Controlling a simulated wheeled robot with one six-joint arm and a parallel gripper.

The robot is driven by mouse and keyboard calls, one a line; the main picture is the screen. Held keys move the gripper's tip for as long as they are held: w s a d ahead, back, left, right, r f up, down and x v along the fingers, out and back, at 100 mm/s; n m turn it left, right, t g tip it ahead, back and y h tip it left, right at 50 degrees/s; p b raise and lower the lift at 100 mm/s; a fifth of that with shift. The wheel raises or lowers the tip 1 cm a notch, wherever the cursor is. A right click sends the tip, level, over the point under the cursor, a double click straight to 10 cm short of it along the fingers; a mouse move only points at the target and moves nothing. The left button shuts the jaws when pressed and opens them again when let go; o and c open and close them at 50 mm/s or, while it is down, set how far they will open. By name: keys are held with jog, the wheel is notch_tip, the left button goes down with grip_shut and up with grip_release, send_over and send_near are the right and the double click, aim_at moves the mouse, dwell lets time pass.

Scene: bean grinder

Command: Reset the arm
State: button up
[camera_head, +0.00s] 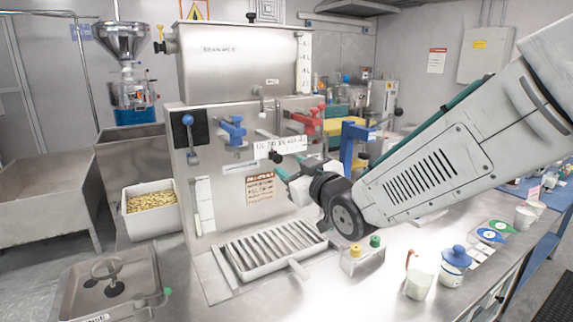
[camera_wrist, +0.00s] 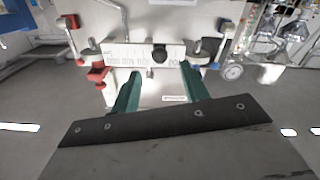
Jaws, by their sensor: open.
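My gripper (camera_wrist: 160,90) is open, with its two green fingers apart and nothing seen between them. In the wrist view it faces the front of the steel bean machine (camera_wrist: 230,75), below a white label strip (camera_wrist: 140,53) and a black knob (camera_wrist: 160,54). In the head view the machine (camera_head: 245,65) stands at the centre. My arm (camera_head: 450,150) reaches in from the right, and my gripper (camera_head: 283,174) is near the machine's front, mostly hidden by the wrist. Whether it touches the machine I cannot tell.
A slatted drip tray (camera_head: 250,273) lies under the machine's front. A button box (camera_head: 362,256), a white cup (camera_head: 419,284) and a blue-lidded jar (camera_head: 455,265) stand on the counter. Red (camera_head: 308,121) and blue (camera_head: 232,131) brackets stick out from the machine. A bean bin (camera_head: 152,222) stands left.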

jog(key=shift+s+d, duration=0.1)
jog(key=s+d+f+m+g+h, duration=0.3)
jog(key=s+d+f+g+h, duration=0.35)
jog(key=d+f, duration=0.4)
jog(key=s+d+r+m+g+h, duration=0.1)
jog(key=s+d+m+g, duration=0.1)
jog(key=s+d, duration=0.3)
jog(key=s+d+r+m+g, duration=0.1)
jog(key=s+d, duration=0.4)
jog(key=s, duration=0.8)
jog(key=s+d+r+m+g+h, duration=0.1)
jog(key=s+d+m+g, duration=0.2)
jog(key=s, duration=0.6)
jog(key=shift+s+d+g+h, duration=0.15)
jog(key=shift+d+g+h, duration=0.2)
jog(key=shift+d+g, duration=0.65)
